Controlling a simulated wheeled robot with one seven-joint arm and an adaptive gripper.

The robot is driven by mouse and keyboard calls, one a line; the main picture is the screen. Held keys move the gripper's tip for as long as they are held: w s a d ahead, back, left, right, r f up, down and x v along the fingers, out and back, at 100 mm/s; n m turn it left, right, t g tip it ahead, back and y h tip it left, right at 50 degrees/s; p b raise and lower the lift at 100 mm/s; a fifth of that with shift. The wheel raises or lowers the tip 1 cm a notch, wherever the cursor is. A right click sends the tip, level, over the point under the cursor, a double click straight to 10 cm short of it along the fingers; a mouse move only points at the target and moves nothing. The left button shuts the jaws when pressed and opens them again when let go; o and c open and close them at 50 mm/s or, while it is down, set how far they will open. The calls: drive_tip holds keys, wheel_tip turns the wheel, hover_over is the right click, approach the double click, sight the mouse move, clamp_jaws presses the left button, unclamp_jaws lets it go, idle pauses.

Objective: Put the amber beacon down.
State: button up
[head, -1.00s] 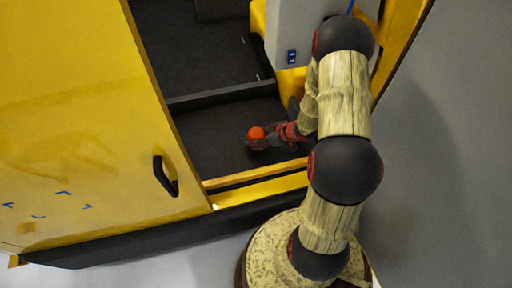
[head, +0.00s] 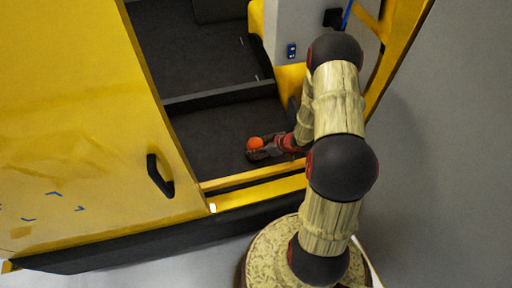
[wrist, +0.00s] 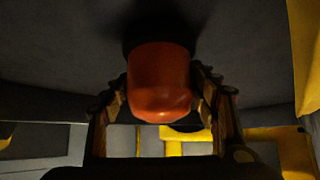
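The amber beacon (head: 255,143) is an orange-red dome inside the open yellow vehicle, low over the dark floor of the step well. In the wrist view the beacon (wrist: 160,85) sits between my two fingers, with a dark area behind it that may be its base or shadow. My gripper (head: 262,151) is shut on the beacon, a finger along each side. I cannot tell whether the beacon touches the floor, as its underside is hidden.
A yellow sill (head: 255,184) runs along the front of the step well, and a dark raised edge (head: 220,97) behind it. The yellow door (head: 75,110) with a black handle stands at left. A grey panel (head: 289,30) rises at right. Dark floor left of the beacon is clear.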

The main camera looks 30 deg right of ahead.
sight(261, 146)
drive_tip(key=o, duration=0.5)
drive_tip(key=shift+c, duration=0.2)
drive_tip(key=shift+r, duration=0.15)
drive_tip(key=p+v, duration=0.3)
drive_tip(key=v, duration=0.3)
drive_tip(key=shift+r, duration=0.15)
drive_tip(key=shift+s+d+r, duration=0.25)
drive_tip(key=shift+s+r, duration=0.1)
drive_tip(key=shift+s, duration=0.15)
